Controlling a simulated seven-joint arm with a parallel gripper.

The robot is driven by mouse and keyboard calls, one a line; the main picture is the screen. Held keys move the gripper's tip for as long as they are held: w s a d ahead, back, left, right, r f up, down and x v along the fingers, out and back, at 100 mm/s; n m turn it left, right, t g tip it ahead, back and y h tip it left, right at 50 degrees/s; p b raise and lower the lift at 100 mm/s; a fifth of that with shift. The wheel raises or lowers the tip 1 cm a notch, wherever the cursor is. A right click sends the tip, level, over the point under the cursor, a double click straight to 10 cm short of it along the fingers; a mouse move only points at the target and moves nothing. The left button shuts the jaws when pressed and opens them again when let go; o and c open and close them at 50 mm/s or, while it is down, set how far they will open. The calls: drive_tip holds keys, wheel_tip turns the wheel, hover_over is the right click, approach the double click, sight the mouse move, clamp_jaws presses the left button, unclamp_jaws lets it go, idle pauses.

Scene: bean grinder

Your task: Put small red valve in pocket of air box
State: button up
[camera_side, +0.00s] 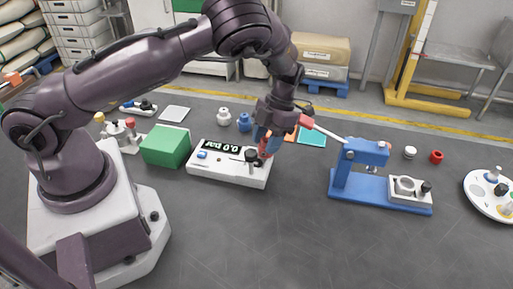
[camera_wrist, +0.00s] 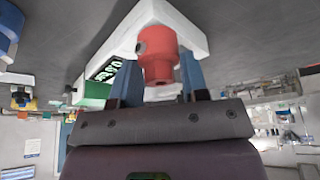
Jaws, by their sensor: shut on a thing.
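The air box (camera_side: 225,174) is a white, low box with a dark display reading 0.0 bar, a blue part at its left and a black knob near its right end. The small red valve (camera_wrist: 158,52) is between the two blue fingers of my gripper (camera_wrist: 160,85). In the side view, my gripper (camera_side: 268,143) points down over the right end of the box, with the red valve (camera_side: 270,148) at its tips. In the wrist view, the box (camera_wrist: 192,22) is right behind the valve. The pocket is hidden, and I cannot tell whether the valve touches the box.
A green block (camera_side: 166,146) stands close left of the box. A blue press (camera_side: 358,170) with a long lever is to the right. Small white (camera_side: 223,116) and blue (camera_side: 244,122) parts stand behind the box. The floor in front is clear.

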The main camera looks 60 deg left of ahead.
drive_tip(key=s, duration=0.3)
drive_tip(key=shift+s+d+f, duration=0.1)
drive_tip(key=shift+s+d, duration=0.05)
drive_tip(key=shift+d, duration=0.1)
drive_tip(key=shift+f, duration=0.45)
drive_tip(key=o, duration=1)
drive_tip(key=shift+f, duration=0.15)
